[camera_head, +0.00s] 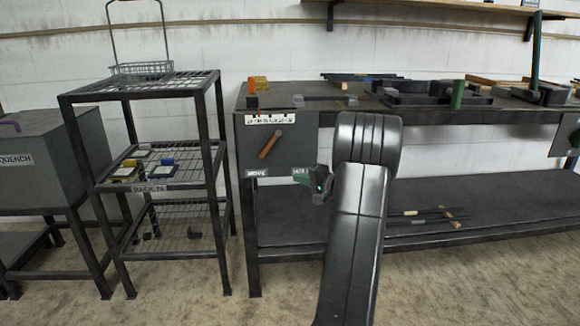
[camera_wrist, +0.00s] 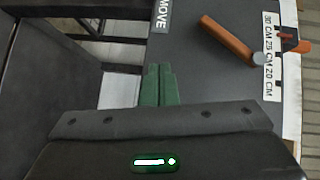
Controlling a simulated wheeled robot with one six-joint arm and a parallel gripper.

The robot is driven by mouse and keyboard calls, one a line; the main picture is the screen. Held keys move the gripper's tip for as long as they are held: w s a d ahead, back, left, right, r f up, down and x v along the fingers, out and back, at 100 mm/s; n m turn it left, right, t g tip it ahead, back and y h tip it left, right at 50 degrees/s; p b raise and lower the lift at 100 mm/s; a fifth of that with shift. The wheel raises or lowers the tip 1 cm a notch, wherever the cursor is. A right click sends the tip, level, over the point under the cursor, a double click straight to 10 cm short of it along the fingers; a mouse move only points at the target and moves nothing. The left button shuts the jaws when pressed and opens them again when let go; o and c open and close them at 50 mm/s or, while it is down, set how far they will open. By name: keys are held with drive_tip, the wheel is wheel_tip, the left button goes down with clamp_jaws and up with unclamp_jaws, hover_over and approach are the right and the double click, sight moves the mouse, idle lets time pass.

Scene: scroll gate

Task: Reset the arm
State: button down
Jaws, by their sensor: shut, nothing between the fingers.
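My arm rises from the bottom centre of the head view and bends towards the workbench (camera_head: 340,104). My gripper (camera_head: 301,176) points left, in front of the bench's grey end panel (camera_head: 295,150). In the wrist view its green fingers (camera_wrist: 159,80) are together with nothing between them. An orange-brown lever (camera_head: 269,145) is on the panel, up and left of the gripper. It also shows in the wrist view (camera_wrist: 228,40), apart from the fingers.
A wire rack (camera_head: 146,85) with several small items stands left of the bench, with a wire basket (camera_head: 142,68) on top. A grey box marked QUENCH (camera_head: 38,150) is at far left. Rods (camera_head: 415,215) lie on the bench's lower shelf. Floor in front shows bare.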

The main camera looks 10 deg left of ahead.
drive_tip(key=shift+s+d+f, duration=0.25)
drive_tip(key=shift+s+d, duration=0.1)
drive_tip(key=shift+d, duration=0.15)
drive_tip(key=shift+s+d+f, duration=0.25)
drive_tip(key=shift+s+d, duration=0.05)
drive_tip(key=shift+d, duration=0.15)
drive_tip(key=w+a+r, duration=0.1)
drive_tip(key=a, duration=0.1)
drive_tip(key=w+a+r+b, duration=0.1)
drive_tip(key=w+a, duration=0.1)
drive_tip(key=w+a+r+b, duration=0.1)
drive_tip(key=a, duration=0.1)
drive_tip(key=shift+w+a+r, duration=0.15)
drive_tip(key=shift+w+a, duration=0.1)
drive_tip(key=shift+a, duration=0.1)
drive_tip(key=a+r+p, duration=0.2)
drive_tip(key=a, duration=0.1)
drive_tip(key=shift+r, duration=0.35)
drive_tip(key=shift+s+a+r+p, duration=0.1)
drive_tip(key=shift+a+r+p, duration=0.15)
drive_tip(key=shift+a+p, duration=0.25)
drive_tip(key=shift+f, duration=0.15)
